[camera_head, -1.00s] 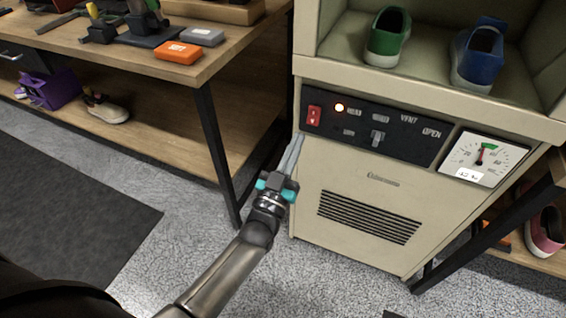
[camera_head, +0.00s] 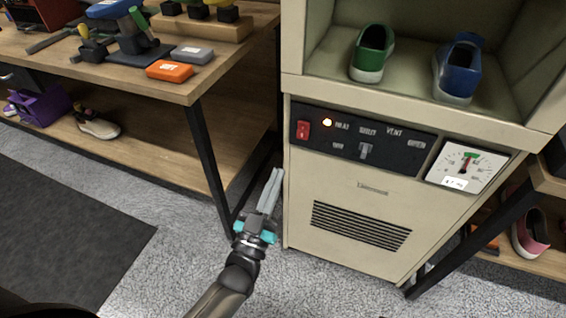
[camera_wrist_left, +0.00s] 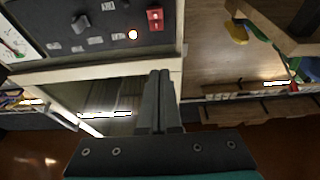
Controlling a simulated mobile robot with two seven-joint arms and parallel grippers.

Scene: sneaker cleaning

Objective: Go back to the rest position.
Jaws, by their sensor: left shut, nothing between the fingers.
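My left gripper (camera_head: 275,178) is shut and empty. In the head view it is in front of the gap between the wooden bench and the beige cabinet (camera_head: 300,215), below the cabinet's control panel (camera_head: 345,152). In the left wrist view its closed fingers (camera_wrist_left: 160,85) point toward the cabinet's lower edge of the panel. The panel has a red switch (camera_head: 302,130), a lit lamp (camera_head: 327,122) and a small lever (camera_head: 365,152). My right gripper is not in view.
A green shoe (camera_head: 372,55) and a blue shoe (camera_head: 458,70) stand in the cabinet. A wooden bench (camera_head: 235,55) on the left holds tools and an orange box (camera_head: 169,71). A dial gauge (camera_head: 466,167) is right of the panel. Grey floor (camera_head: 185,250) is open at lower left.

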